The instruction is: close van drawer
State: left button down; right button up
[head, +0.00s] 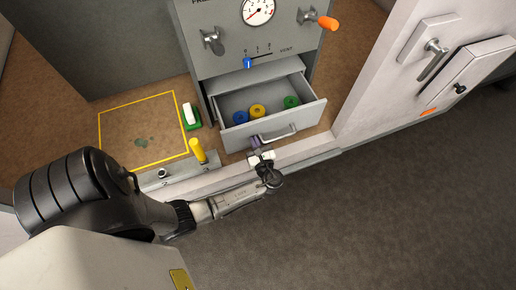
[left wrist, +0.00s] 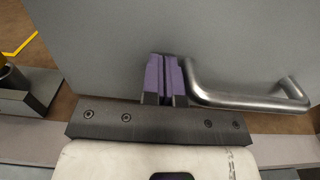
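The grey drawer (head: 305,116) stands pulled out of the grey cabinet panel in the head view, its inside showing. Its silver handle (head: 278,135) is on the front face and also shows in the left wrist view (left wrist: 245,98). My left gripper (head: 256,146) is at the drawer front, by the handle's left end. In the left wrist view its purple fingertips (left wrist: 164,75) are together, pointing at the grey drawer front, just left of the handle's left post. I see nothing between them. Whether they touch the front is unclear. My right gripper is not in view.
Blue, yellow (head: 258,111) and green rolls lie in the drawer. A yellow upright handle (head: 198,151) and a green-and-white object (head: 190,117) stand left of it. A white door (head: 400,70) is at the right. Dark floor (head: 400,210) is clear below right.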

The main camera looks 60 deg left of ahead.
aim_at(241, 112)
pick_arm(q)
jog(key=p+x, duration=0.1)
jog(key=x, duration=1.5)
jog(key=shift+s+f, duration=0.1)
jog(key=shift+d+p, duration=0.35)
jog(key=shift+p, duration=0.1)
jog(key=p+v, duration=0.2)
jog(key=v, duration=1.1)
jog(key=shift+d+p, duration=0.15)
jog(key=shift+p, duration=0.15)
jog(key=shift+d, duration=0.1)
